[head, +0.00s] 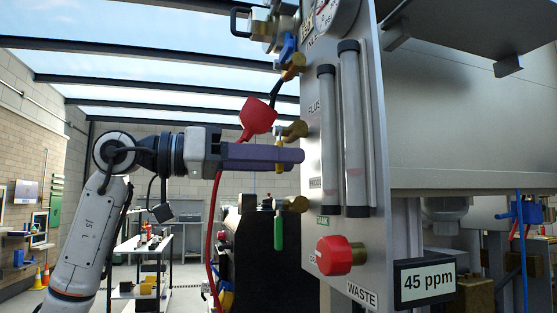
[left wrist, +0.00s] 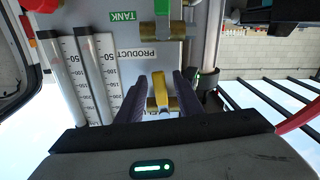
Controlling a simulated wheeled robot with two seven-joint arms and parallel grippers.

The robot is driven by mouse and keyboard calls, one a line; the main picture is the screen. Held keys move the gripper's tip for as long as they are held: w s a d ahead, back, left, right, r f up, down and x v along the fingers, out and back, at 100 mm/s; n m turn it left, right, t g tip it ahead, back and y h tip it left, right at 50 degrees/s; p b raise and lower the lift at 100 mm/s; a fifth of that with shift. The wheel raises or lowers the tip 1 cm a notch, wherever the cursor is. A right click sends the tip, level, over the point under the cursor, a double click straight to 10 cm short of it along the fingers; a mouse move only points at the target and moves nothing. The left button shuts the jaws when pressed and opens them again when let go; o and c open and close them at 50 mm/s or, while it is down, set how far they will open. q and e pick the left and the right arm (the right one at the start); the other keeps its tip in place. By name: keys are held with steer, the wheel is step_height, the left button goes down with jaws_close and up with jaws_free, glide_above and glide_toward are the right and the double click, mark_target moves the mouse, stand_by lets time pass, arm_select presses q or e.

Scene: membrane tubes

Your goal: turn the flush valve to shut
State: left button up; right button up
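The valve with a yellow handle (head: 280,169) and brass body (head: 293,130) sits on the grey panel below the FLUSH label (head: 314,106); I take it as the flush valve. Its handle hangs down in the head view, partly hidden by my purple finger. My left gripper (head: 298,155) is at this handle. In the left wrist view, the yellow handle (left wrist: 158,91) is between the two spread fingers of the gripper (left wrist: 157,85), with a gap on each side. The gripper looks open. My right gripper is not in view.
A green-handled valve (head: 279,233) is below, a blue-handled valve (head: 288,47) above, and a red knob (head: 338,256) at the panel's lower part. A red piece (head: 258,117) with a cable hangs just above my gripper. Two clear tubes (head: 355,130) stand on the panel face.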

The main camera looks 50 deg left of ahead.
arm_select(q)
steer(key=b+v, duration=0.1)
steer(key=v, duration=0.9)
steer(key=shift+b, duration=0.4)
steer(key=shift+s, duration=0.15)
